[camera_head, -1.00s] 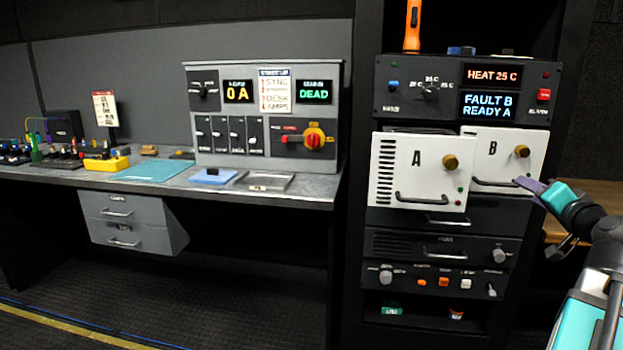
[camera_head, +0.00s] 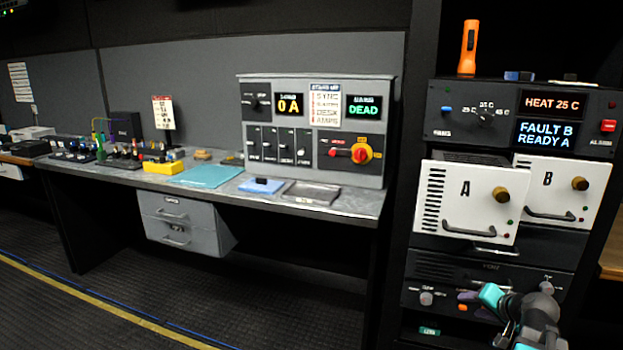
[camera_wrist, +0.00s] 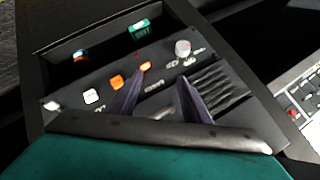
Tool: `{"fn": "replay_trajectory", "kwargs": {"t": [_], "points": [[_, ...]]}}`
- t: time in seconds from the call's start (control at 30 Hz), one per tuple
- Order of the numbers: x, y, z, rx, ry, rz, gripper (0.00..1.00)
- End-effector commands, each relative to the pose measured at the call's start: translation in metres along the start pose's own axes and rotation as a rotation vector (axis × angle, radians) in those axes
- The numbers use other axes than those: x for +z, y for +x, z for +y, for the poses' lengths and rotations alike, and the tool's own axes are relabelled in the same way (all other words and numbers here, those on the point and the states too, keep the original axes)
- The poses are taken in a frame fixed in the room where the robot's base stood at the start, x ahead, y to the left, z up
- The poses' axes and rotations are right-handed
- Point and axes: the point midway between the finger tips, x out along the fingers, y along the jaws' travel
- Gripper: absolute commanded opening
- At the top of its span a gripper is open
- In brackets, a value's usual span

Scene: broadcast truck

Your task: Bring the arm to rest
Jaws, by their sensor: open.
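My gripper (camera_head: 478,305) is at the lower right of the head view, in front of the lower control panel of the rack. It is open and empty. In the wrist view its two dark purple fingers (camera_wrist: 158,90) stand apart, with the panel face behind them. That panel carries orange buttons (camera_wrist: 116,82), a white button (camera_wrist: 91,96) and a grey knob (camera_wrist: 183,48). I cannot tell whether the fingertips touch the panel. My arm hides part of this panel in the head view.
White modules A (camera_head: 465,200) and B (camera_head: 562,190) sit in the rack above my gripper; A sticks out. An orange flashlight (camera_head: 468,48) stands on top. A grey desk (camera_head: 330,208) with a switch console (camera_head: 315,95) is to the left. The floor (camera_head: 270,300) before it is clear.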

Motion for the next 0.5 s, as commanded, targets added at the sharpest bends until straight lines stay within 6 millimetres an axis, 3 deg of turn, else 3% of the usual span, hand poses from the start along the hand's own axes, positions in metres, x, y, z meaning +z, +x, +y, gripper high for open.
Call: {"fn": "replay_trajectory", "kwargs": {"t": [0.2, 0.5], "points": [[0.068, 0.037, -0.002, 0.045, -0.035, -0.15, 0.43], [0.166, 0.071, 0.003, 0.113, -0.098, -0.349, 0.43]]}}
